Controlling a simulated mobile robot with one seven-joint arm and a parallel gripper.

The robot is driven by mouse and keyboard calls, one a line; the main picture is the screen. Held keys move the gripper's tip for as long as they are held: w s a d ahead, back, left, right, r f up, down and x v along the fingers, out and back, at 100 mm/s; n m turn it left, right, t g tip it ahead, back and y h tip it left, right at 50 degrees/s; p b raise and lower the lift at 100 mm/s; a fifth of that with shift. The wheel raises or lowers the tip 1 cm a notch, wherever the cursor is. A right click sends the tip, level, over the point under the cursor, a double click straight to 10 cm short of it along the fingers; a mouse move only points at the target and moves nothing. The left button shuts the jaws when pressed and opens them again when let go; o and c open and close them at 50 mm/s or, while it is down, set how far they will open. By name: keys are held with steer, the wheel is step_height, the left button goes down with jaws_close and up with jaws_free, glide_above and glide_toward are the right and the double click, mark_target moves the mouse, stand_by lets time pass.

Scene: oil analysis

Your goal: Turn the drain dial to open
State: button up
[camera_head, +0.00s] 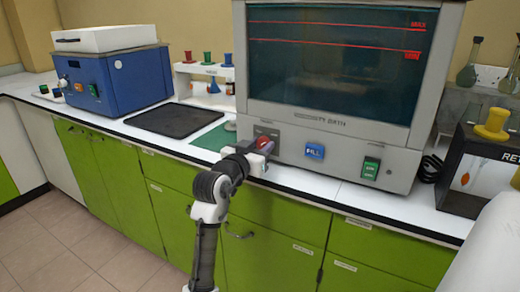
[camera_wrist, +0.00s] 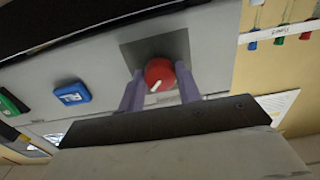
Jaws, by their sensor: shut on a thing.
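The drain dial (camera_wrist: 160,75) is a round red knob with a white pointer mark, set on a grey square plate on the front panel of the bath. In the wrist view its pointer slants toward the lower left. My gripper (camera_wrist: 161,88) is shut on the dial, one purple finger on each side of it. In the head view the dial (camera_head: 264,143) shows as a small red spot at the end of my gripper (camera_head: 261,149), low on the left of the bath's panel. The labels around the dial are too small to read.
The bath (camera_head: 330,142) has a blue fill button (camera_head: 315,151) and a green switch (camera_head: 370,168) right of the dial. Left are a black mat (camera_head: 175,120), a green mat (camera_head: 213,138), a blue machine (camera_head: 115,80) and a small rack. Green cabinets (camera_head: 262,245) lie below the counter.

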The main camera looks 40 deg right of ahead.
stand_by(0.3)
steer(key=o, duration=1)
steer(key=shift+c, duration=0.2)
steer(key=b+v, duration=0.1)
steer(key=v, duration=1.3)
steer(key=shift+b, duration=0.3)
steer(key=shift+d, duration=0.15)
